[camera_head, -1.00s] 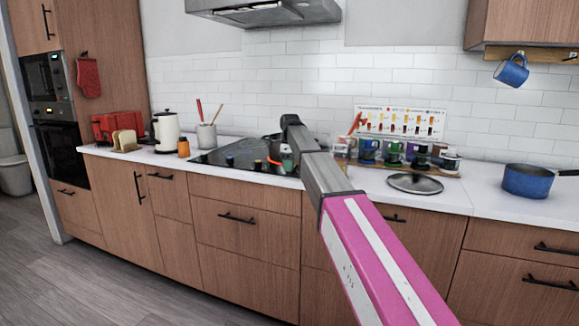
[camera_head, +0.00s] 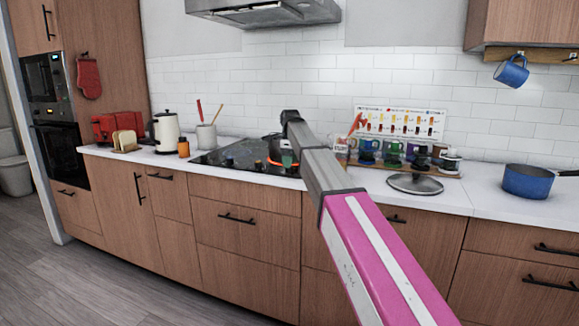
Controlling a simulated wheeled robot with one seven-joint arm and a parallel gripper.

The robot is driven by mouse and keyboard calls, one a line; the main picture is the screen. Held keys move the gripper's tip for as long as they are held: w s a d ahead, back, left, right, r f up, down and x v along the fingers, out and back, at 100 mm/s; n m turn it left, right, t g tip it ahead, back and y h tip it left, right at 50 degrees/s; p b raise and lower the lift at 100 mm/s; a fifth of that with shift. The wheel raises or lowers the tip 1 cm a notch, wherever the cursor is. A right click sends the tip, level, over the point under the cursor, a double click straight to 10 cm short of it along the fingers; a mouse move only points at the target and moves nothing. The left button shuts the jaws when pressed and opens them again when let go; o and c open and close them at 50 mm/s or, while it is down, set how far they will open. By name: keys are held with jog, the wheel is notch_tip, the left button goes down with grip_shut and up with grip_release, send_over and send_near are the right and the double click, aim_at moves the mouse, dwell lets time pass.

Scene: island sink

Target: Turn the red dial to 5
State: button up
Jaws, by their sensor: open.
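The black cooktop (camera_head: 236,152) is set in the white counter left of my arm. Small dials stand near its front edge, too small to read. A red-orange glowing arc (camera_head: 273,162) shows at its right end; I cannot tell whether it belongs to the red dial or a burner. My gripper (camera_head: 283,151) is small and partly hidden at the end of my arm, over the right part of the cooktop, close to the arc. It is open. Whether it touches a dial cannot be seen.
Right of my arm stand several coloured mugs (camera_head: 367,151), a lid (camera_head: 415,183) and a blue pan (camera_head: 532,181). Left of the cooktop are a utensil crock (camera_head: 206,137), an orange jar (camera_head: 184,149), a kettle (camera_head: 166,131) and a red toaster (camera_head: 116,125).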

notch_tip(320, 180, up, 9)
jog(key=shift+w, duration=0.2)
jog(key=shift+f, duration=0.1)
